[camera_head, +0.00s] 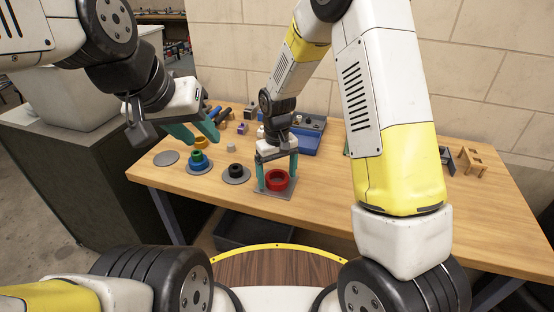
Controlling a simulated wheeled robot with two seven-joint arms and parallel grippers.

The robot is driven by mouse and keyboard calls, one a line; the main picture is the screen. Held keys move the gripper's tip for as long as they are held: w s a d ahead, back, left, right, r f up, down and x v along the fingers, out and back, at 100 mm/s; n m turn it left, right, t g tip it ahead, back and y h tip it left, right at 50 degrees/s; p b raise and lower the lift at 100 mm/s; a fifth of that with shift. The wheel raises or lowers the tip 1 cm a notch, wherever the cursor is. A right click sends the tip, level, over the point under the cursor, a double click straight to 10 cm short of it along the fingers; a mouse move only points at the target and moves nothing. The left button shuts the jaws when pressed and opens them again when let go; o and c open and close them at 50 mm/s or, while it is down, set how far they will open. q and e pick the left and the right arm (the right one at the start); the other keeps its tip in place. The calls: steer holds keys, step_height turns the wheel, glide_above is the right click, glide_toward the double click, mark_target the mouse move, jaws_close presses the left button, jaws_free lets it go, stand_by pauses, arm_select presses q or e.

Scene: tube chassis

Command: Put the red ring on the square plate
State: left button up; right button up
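The red ring (277,181) lies flat on the grey square plate (272,193) near the front edge of the table. My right gripper (277,177) points down over the plate, with one teal finger on each side of the ring. The fingers are spread about as wide as the ring; whether they press on it or stand just clear cannot be told.
Left of the plate are a black ring on a round plate (236,181), stacked green and blue rings (198,161) on another, and a bare round plate (166,158). Small parts and a blue tray (303,143) stand behind. A wooden piece (466,161) is at the right.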

step_height(320, 180, up, 12)
steer(key=s+d+r+m+t+y, duration=0.2)
steer(key=s+d+r+t, duration=0.1)
steer(key=s+d+r, duration=0.65)
steer(key=s+d+r+m+t, duration=0.1)
steer(key=s+d+r, duration=0.1)
steer(key=s, duration=0.3)
steer(key=s+d+r+m+t, duration=0.1)
steer(key=s+d+r+t, duration=0.1)
steer(key=s, duration=0.3)
steer(key=shift+d+r+m, duration=0.35)
steer(key=shift+r+m, duration=0.05)
steer(key=shift+r, duration=0.45)
